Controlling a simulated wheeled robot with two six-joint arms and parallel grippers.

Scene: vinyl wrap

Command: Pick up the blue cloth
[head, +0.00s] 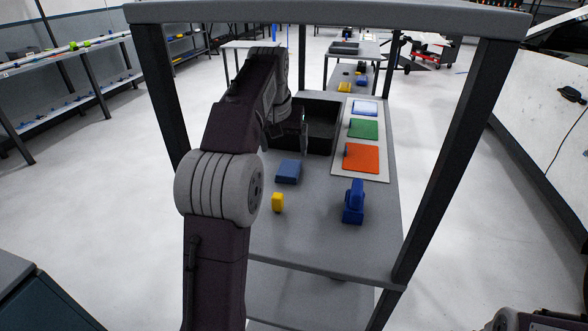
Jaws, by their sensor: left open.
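Three flat folded squares lie in a row on a pale board (378,174) at the right of the cart's top. The far one is blue with a whitish top and looks like the blue cloth (365,108). A green one (363,129) and an orange one (362,158) lie nearer. My left arm reaches over the cart from the left. My left gripper (303,127) is open over the near left part of a black bin, left of the squares and apart from the blue one. Its fingers are partly hidden by the arm. My right gripper is out of view.
The black bin (322,123) stands beside the board. A dark blue block (288,172), a yellow piece (278,202) and an upright blue tool (354,201) stand nearer on the cart top (318,232). Dark posts and an upper bar (330,12) frame the cart.

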